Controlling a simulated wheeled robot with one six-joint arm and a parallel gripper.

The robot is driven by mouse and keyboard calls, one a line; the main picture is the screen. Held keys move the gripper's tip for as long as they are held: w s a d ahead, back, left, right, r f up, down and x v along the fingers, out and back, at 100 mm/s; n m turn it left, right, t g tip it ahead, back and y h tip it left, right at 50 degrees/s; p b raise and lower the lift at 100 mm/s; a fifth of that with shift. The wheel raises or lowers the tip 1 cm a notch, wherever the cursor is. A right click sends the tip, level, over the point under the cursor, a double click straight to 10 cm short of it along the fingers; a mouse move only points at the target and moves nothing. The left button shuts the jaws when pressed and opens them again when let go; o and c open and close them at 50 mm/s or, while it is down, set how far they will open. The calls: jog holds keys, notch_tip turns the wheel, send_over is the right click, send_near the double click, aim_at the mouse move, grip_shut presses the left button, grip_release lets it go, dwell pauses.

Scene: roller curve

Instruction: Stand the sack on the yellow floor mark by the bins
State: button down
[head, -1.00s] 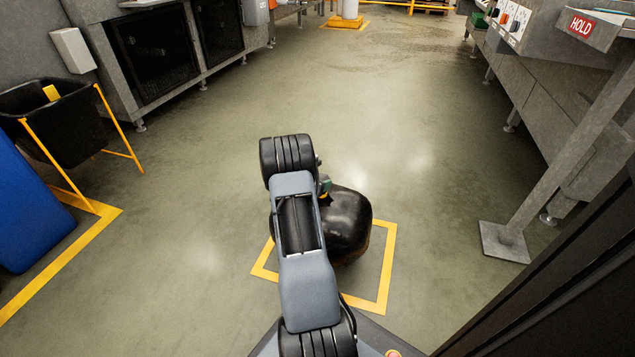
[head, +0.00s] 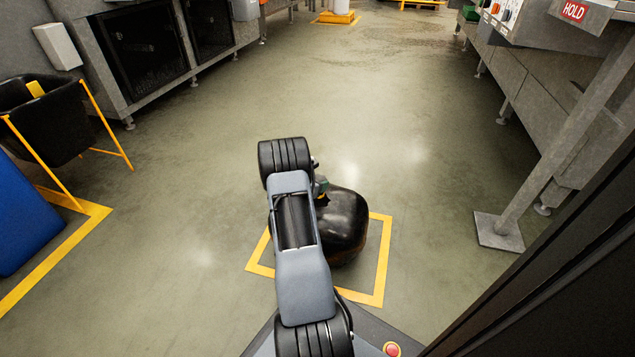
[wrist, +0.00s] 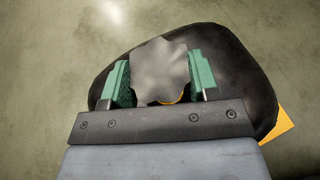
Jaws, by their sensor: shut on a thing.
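The sack (head: 347,222) is a shiny black, bulging bag. In the head view it appears over the yellow floor mark (head: 381,260), a square outline, partly hidden behind my arm. Whether its base touches the floor I cannot tell. In the wrist view the sack (wrist: 245,75) fills the middle, and its gathered grey neck (wrist: 160,68) sits between the green fingers. My gripper (wrist: 160,82) is shut on that neck. In the head view only a bit of the gripper (head: 322,190) shows beside my arm. A yellow strip of the mark (wrist: 285,132) shows at the lower right of the wrist view.
A black bin on a yellow frame (head: 50,125) and a blue bin (head: 22,215) stand at the left, by another yellow floor line (head: 60,255). A grey post with a foot plate (head: 497,232) stands at the right. The floor ahead is clear.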

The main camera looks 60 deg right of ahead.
jog(key=shift+c, duration=1.9)
grip_release()
jog(key=shift+r, duration=0.2)
jog(key=a+r+m+y+p, duration=0.1)
jog(key=a+r+m+p, duration=0.15)
jog(key=a+r, duration=0.5)
jog(key=s+a+r+m+y+p, duration=0.15)
jog(key=a+r+m, duration=0.25)
jog(key=a, duration=0.6)
jog(key=a+r+m+y+p, duration=0.1)
jog(key=a+r+m+y, duration=0.15)
jog(key=a+r, duration=0.5)
jog(key=s+a+r+m+t+y, duration=0.2)
jog(key=s+a+m+y, duration=0.1)
jog(key=a, duration=0.9)
jog(key=s+a+r+m+t+y, duration=0.1)
jog(key=a+m+y, duration=0.4)
jog(key=a, duration=0.7)
notch_tip(320, 180, up, 2)
jog(key=shift+s+r+t, duration=0.1)
jog(key=shift+s+t, duration=0.3)
jog(key=shift+s, duration=0.5)
